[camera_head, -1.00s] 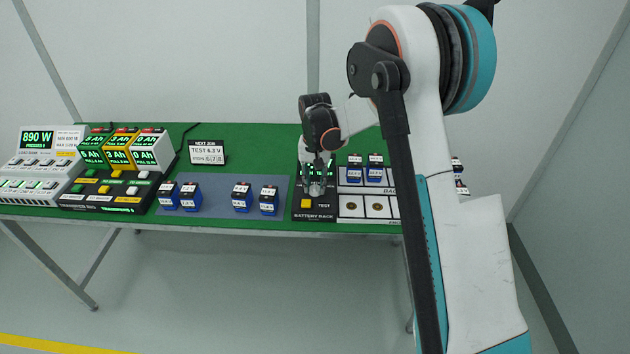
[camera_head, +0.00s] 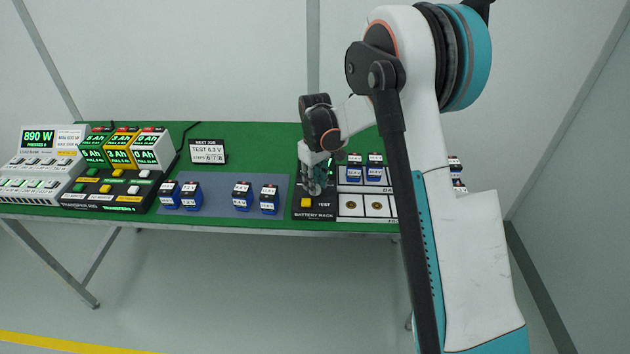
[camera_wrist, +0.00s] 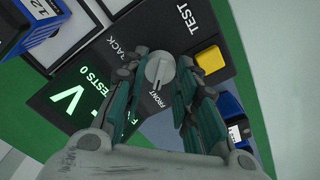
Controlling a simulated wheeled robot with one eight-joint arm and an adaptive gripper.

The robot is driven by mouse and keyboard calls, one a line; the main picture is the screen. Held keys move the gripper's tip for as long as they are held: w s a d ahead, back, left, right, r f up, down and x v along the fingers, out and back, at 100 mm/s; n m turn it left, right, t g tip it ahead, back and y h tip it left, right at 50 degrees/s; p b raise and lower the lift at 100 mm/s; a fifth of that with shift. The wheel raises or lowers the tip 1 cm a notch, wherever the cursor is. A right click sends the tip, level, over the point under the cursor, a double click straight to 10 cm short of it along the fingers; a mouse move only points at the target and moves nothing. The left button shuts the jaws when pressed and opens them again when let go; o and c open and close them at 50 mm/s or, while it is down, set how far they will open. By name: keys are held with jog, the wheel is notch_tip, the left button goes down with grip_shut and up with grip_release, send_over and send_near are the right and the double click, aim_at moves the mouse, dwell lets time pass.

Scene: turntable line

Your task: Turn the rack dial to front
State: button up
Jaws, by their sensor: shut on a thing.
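The rack dial (camera_wrist: 160,70) is a small round grey knob on the dark battery rack panel (camera_head: 322,213). In the wrist view it sits between my two fingertips, and my gripper (camera_wrist: 163,72) is shut on it. The word FRONT is printed beside the dial; another label is partly covered by a finger. In the head view my gripper (camera_head: 316,190) reaches down onto the panel and hides the dial.
A yellow TEST button (camera_wrist: 210,60) is close beside the dial. A lit green display (camera_wrist: 77,95) lies on the other side. Blue batteries (camera_head: 242,196) stand on a grey mat to the left, others (camera_head: 375,172) on the white rack bays to the right.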

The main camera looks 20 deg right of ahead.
jog(key=shift+n, duration=0.6)
jog(key=o, duration=1.1)
jog(key=shift+r, duration=0.1)
notch_tip(320, 180, up, 12)
jog(key=shift+f, duration=0.1)
